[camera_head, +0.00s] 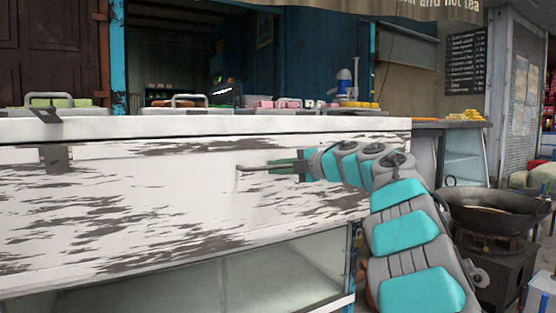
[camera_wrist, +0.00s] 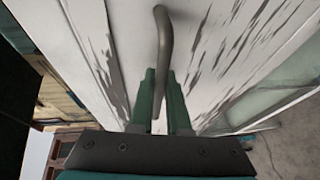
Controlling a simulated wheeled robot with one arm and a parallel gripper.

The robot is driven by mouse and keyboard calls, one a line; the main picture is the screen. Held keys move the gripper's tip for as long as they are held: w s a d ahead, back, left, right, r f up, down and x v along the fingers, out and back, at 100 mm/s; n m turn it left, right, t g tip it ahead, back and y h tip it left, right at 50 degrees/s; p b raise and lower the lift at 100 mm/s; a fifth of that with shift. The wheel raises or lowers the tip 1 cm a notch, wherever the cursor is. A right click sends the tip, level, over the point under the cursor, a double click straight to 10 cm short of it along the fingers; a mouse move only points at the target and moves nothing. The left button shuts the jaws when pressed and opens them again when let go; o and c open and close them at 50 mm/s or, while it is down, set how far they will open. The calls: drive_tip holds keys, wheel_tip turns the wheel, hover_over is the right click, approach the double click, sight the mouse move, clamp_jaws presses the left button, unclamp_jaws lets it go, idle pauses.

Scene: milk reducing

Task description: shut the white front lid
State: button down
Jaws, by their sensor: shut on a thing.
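The white front lid (camera_head: 150,200) is a wide panel of worn, flaking paint below the counter's top edge. It also fills much of the wrist view (camera_wrist: 200,40). A metal hinge (camera_head: 56,158) shows near its upper left. My gripper (camera_head: 300,165) is at the lid's right part, shut on a thin grey metal handle (camera_head: 255,169). In the wrist view, the green fingers of my gripper (camera_wrist: 161,78) close around this curved handle (camera_wrist: 162,35). I cannot tell exactly how far the lid's lower edge stands from the case.
The white counter top (camera_head: 200,126) runs above the lid, with metal-handled covers (camera_head: 175,104) and food trays on it. Glass panes (camera_head: 230,280) show below the lid. A black wok (camera_head: 490,210) on a stove stands at the right, near my arm.

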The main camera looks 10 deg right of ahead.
drive_tip(key=p, duration=0.1)
drive_tip(key=w+p, duration=0.1)
drive_tip(key=p, duration=0.1)
drive_tip(key=shift+w+a+r+g+h, duration=0.1)
drive_tip(key=shift+a+r+g+h, duration=0.1)
drive_tip(key=shift+r+g+h, duration=0.1)
drive_tip(key=shift+f, duration=0.1)
drive_tip(key=c, duration=1.2)
unclamp_jaws()
drive_tip(key=shift+o, duration=0.2)
drive_tip(key=v, duration=0.7)
drive_tip(key=shift+s+d+b, duration=0.25)
drive_tip(key=shift+b, duration=0.15)
